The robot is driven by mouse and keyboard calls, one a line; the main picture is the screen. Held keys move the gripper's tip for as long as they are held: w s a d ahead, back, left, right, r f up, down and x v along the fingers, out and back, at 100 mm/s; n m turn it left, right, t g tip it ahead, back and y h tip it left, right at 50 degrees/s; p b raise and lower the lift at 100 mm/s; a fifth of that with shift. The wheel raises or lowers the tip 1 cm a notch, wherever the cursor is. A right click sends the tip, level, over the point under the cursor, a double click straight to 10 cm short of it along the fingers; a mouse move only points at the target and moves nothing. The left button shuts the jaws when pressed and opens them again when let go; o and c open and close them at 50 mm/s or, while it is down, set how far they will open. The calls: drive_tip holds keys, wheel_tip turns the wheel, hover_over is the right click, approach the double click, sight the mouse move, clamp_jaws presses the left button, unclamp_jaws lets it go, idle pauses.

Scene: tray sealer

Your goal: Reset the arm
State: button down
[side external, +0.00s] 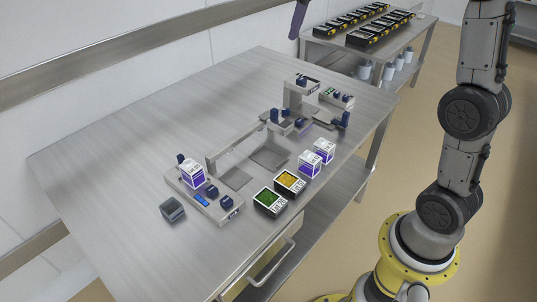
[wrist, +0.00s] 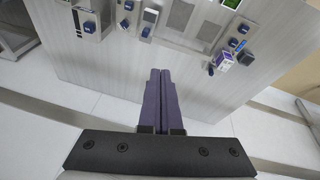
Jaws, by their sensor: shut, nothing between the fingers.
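My gripper (wrist: 160,72) has two purple fingers that lie together, shut and empty, in the wrist view. In the side view only the tip of my gripper (side external: 295,34) shows at the top edge, high above the far side of the steel table (side external: 120,150). The tray sealer (side external: 235,147) stands on that table, well away from the fingers. In the wrist view the table, with parts of the sealer (wrist: 183,18), lies beyond the fingertips. Nothing touches the fingers.
Green (side external: 269,201) and yellow (side external: 290,181) food trays sit at the table's front edge, beside two white-purple boxes (side external: 310,163). Another such box (side external: 192,173) stands on the sealer's left end. A grey block (side external: 172,209) lies front left. A second table (side external: 375,55) holds several black trays.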

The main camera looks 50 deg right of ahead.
drive_tip(key=s+a+r+t, duration=0.1)
drive_tip(key=s+a, duration=0.3)
drive_tip(key=s, duration=0.4)
drive_tip(key=s+a+r+t, duration=0.1)
drive_tip(key=s+a, duration=0.4)
drive_tip(key=s, duration=0.3)
drive_tip(key=s+a+f+m, duration=0.2)
drive_tip(key=s+f, duration=0.9)
drive_tip(key=f, duration=0.1)
drive_tip(key=shift+s+y, duration=0.35)
drive_tip(key=shift+y, duration=0.05)
drive_tip(key=shift+a, duration=0.1)
